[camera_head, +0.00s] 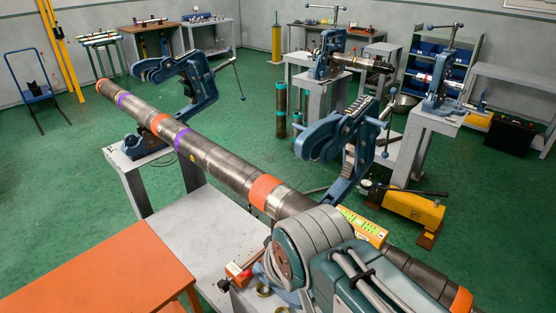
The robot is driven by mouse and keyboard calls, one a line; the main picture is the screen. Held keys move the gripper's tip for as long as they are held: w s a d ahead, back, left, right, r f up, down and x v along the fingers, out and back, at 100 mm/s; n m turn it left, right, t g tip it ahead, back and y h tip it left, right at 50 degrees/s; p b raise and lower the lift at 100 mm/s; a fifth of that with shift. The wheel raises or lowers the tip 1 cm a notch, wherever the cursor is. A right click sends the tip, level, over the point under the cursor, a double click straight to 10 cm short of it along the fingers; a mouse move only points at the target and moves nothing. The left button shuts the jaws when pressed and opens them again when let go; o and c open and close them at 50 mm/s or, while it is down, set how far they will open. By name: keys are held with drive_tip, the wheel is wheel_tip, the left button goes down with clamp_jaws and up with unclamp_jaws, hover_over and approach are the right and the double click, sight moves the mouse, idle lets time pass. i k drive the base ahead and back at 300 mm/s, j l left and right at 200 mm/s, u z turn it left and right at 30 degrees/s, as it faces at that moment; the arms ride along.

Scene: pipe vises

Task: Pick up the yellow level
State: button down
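The yellow level (364,226) is a short yellow bar with greenish patches. It shows just behind my arm, along the near right part of the long pipe. My arm hides its lower left part, so I cannot tell exactly what it rests on. The long steel pipe (222,165) has orange and purple bands and lies across two blue open vises. My arm's thick grey and teal links fill the bottom centre, in front of the pipe. My gripper's fingers do not show, and I cannot see any contact with the level.
An open blue vise (345,135) rises just behind the level, and another (185,78) stands farther left. A yellow pump-like tool (414,206) with a lever is to the right. An orange table (105,268) fills the lower left. Green floor (60,190) is clear at left.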

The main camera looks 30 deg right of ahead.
sight(374, 234)
drive_tip(key=z, duration=1.3)
drive_tip(key=i+l+u, duration=0.15)
drive_tip(key=i+l, duration=0.05)
